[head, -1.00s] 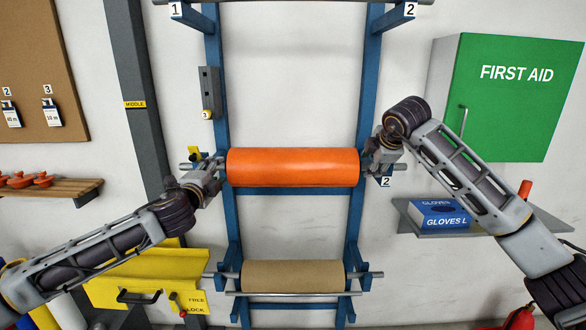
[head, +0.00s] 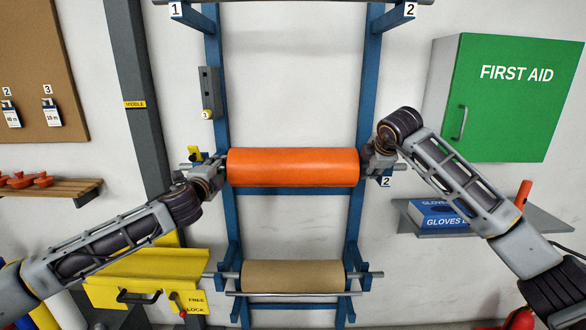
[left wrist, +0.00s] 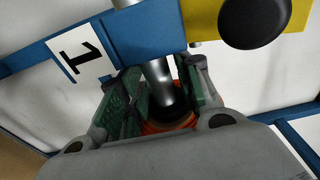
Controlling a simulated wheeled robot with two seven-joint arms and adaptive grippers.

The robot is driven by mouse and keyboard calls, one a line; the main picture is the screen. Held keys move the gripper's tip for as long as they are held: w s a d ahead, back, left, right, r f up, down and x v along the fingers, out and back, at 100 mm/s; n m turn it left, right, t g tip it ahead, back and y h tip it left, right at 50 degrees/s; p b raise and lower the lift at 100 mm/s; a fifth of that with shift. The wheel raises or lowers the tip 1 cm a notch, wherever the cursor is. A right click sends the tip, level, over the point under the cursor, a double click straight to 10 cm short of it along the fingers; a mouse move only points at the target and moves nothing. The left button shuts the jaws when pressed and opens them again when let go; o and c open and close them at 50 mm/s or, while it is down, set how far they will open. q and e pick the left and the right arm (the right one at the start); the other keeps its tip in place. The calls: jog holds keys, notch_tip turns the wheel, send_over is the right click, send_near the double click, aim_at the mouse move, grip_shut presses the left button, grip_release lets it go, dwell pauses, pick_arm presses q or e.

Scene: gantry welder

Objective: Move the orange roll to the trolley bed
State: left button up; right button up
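The orange roll (head: 293,167) lies level on the blue rack at mid height, its metal shaft sticking out at both ends. My left gripper (head: 217,170) is at the shaft's left end, close beside the roll. In the left wrist view its green-padded fingers (left wrist: 162,95) stand on either side of the shaft (left wrist: 157,70), with a gap showing, so it looks open around it. My right gripper (head: 368,160) is at the shaft's right end, touching or nearly touching the roll's edge; its fingers are too small to read. No trolley bed is clearly identifiable.
A brown roll (head: 292,276) sits lower on the blue rack (head: 229,215). A yellow panel (head: 150,278) with a handle is at lower left. A green first aid cabinet (head: 505,100) and a shelf with a blue glove box (head: 438,215) are at right. A grey post (head: 135,75) stands left.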

pick_arm(q)
grip_shut()
pick_arm(e)
grip_shut()
pick_arm(q)
jog(key=shift+r, duration=0.4)
pick_arm(e)
jog(key=shift+w+r, duration=0.1)
jog(key=shift+r, duration=0.25)
pick_arm(q)
jog(key=shift+w+f, duration=0.1)
